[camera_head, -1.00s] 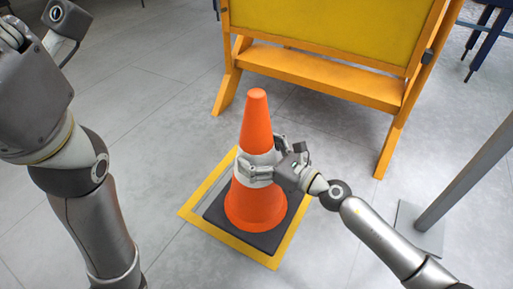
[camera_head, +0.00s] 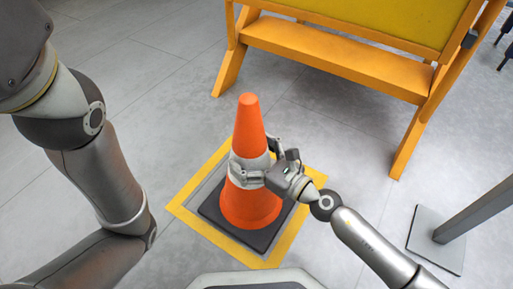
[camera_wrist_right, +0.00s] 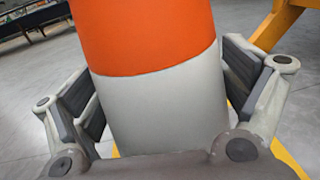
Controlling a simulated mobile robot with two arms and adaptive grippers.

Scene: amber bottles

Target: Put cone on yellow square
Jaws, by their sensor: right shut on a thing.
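The orange cone (camera_head: 249,207) with a white band and a dark square base stands upright inside the yellow square outline (camera_head: 188,192) on the floor. Whether its base touches the floor cannot be told for certain. My right gripper (camera_head: 257,171) is shut around the cone at its white band. In the right wrist view the cone (camera_wrist_right: 150,35) fills the space between the two fingers of the right gripper (camera_wrist_right: 160,105). My left arm is at the left of the head view, but its gripper is out of the picture.
A yellow board on an orange wooden frame (camera_head: 335,61) stands behind the cone. A grey post with a flat foot plate (camera_head: 437,240) stands at the right. Grey floor is clear to the left of the square.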

